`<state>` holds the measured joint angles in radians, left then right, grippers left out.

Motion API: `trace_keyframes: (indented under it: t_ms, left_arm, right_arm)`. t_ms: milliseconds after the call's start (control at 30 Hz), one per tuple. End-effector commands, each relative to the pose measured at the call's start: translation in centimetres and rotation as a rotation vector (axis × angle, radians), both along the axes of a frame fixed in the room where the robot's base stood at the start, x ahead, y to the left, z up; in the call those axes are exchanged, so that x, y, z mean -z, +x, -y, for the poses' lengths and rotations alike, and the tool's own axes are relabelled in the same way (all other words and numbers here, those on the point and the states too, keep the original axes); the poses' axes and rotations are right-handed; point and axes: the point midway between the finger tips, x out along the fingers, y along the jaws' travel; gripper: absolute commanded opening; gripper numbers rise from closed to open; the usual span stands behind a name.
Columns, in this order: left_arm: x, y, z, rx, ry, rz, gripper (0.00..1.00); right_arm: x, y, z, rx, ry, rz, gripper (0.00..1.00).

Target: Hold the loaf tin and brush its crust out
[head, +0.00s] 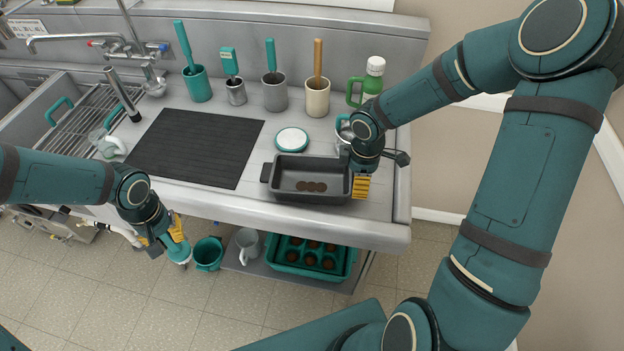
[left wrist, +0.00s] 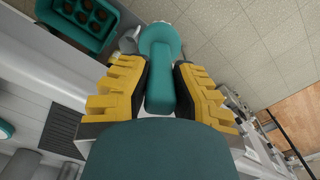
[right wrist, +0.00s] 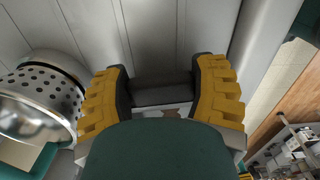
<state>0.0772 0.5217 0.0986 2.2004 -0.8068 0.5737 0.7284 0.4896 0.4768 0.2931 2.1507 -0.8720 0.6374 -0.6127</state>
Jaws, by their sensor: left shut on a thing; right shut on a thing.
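The dark grey loaf tin (head: 284,194) stands on the steel counter, with brown crust patches (head: 311,187) on its floor. My right gripper (head: 360,190) is shut on the tin's right handle, which shows as a dark bar (right wrist: 163,88) between the fingers in the right wrist view. My left gripper (head: 172,236) is shut on a teal brush (left wrist: 161,88) in front of the counter's edge, left of the tin. The brush's teal end (head: 180,254) points down in the head view; its bristles are hard to make out.
A dark ribbed mat (head: 195,147) lies left of the tin. A round white-and-teal dish (head: 292,140) and a perforated metal strainer (right wrist: 45,90) are near it. A teal muffin tray (head: 345,262) sits on the lower shelf.

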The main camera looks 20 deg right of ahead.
Motion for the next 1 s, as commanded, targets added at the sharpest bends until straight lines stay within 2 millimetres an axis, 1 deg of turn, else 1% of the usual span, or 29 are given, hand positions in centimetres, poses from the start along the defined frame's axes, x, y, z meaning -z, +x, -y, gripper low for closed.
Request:
trace_keyframes:
  t_ms: [500, 633, 767, 867, 1000]
  left_arm:
    - [0.0, 0.0, 0.0, 0.000, 0.000, 0.000, 0.00]
    - [-0.4, 0.1, 0.2, 0.024, 0.000, 0.002, 0.00]
    - [-1.9, 0.5, 1.0, 0.125, -0.001, 0.005, 0.00]
    - [-3.9, 0.8, 2.1, 0.266, 0.000, 0.007, 0.00]
    - [-6.7, 1.1, 4.3, 0.518, 0.000, 0.005, 0.00]
  right_arm:
    - [0.0, 0.0, 0.0, 0.000, 0.000, 0.000, 0.19]
    - [0.0, 0.0, 0.0, 0.000, 0.000, 0.000, 0.19]
    - [0.0, 0.0, 0.0, 0.000, 0.000, 0.000, 0.19]
    - [0.0, 0.0, 0.0, 0.000, 0.000, 0.000, 0.19]
    - [0.0, 0.0, 0.0, 0.000, 0.000, 0.000, 0.19]
